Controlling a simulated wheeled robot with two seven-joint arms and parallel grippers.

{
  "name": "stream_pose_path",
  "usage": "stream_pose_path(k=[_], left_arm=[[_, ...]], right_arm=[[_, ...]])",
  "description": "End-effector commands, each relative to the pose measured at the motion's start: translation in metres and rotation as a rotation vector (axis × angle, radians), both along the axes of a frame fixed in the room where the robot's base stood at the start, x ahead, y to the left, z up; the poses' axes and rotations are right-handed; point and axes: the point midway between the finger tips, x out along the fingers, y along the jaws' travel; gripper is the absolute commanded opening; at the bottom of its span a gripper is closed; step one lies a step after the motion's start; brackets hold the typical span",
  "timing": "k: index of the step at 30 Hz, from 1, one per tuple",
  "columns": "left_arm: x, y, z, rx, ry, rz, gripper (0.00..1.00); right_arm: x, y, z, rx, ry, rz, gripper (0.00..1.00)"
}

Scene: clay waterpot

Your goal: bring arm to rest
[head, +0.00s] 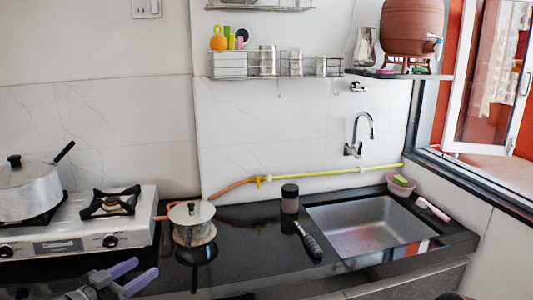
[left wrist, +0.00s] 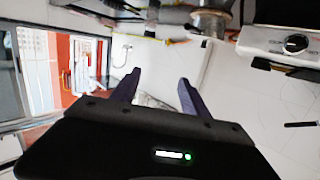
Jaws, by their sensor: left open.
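My left gripper (head: 146,267) is at the lower left of the head view, in front of the counter's front edge. Its two purple fingers are apart with nothing between them. My right gripper cannot be made out in either view. The clay waterpot (head: 413,30) stands upright on its stand on the dark shelf at the upper right, far from my left gripper.
The black counter (head: 255,240) bears a stove (head: 75,238) with a large pot (head: 28,190), a small lidded pot (head: 192,222), a dark jar (head: 290,200) and a black-handled tool (head: 308,240). A sink (head: 370,230) lies at the right. A window (head: 490,80) stands open.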

Motion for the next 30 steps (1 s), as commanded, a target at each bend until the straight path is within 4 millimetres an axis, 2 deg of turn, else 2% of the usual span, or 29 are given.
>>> stream_pose_path(k=[5, 9, 13, 17, 20, 23, 27, 29, 30], left_arm=[[0.006, 0.019, -0.008, 0.021, 0.011, 0.093, 0.53], [0.007, 0.032, -0.026, 0.006, 0.049, 0.175, 0.53], [0.005, 0.036, -0.063, -0.034, 0.135, 0.257, 0.53], [-0.002, 0.026, -0.111, -0.084, 0.254, 0.321, 0.53], [-0.014, 0.010, -0.155, -0.125, 0.370, 0.360, 0.53], [-0.038, -0.020, -0.211, -0.168, 0.531, 0.388, 0.53], [-0.094, -0.077, -0.288, -0.210, 0.798, 0.403, 0.53], [-0.123, -0.103, -0.316, -0.219, 0.912, 0.401, 0.53], [-0.145, -0.120, -0.333, -0.222, 0.989, 0.397, 0.53]], right_arm=[[0.001, 0.000, 0.000, 0.000, -0.003, -0.001, 0.40], [0.001, 0.000, 0.000, 0.000, -0.002, -0.001, 0.40], [0.001, 0.000, 0.000, 0.000, -0.001, 0.000, 0.40], [0.001, 0.000, 0.000, 0.000, -0.001, 0.000, 0.40], [0.001, 0.000, 0.000, 0.000, -0.002, -0.001, 0.40], [0.001, 0.000, 0.000, 0.000, -0.002, -0.001, 0.40], [0.001, 0.000, 0.000, 0.000, -0.001, 0.000, 0.40], [0.001, 0.000, 0.000, 0.000, -0.002, -0.001, 0.40], [0.001, 0.000, 0.000, 0.000, -0.002, -0.001, 0.40]])
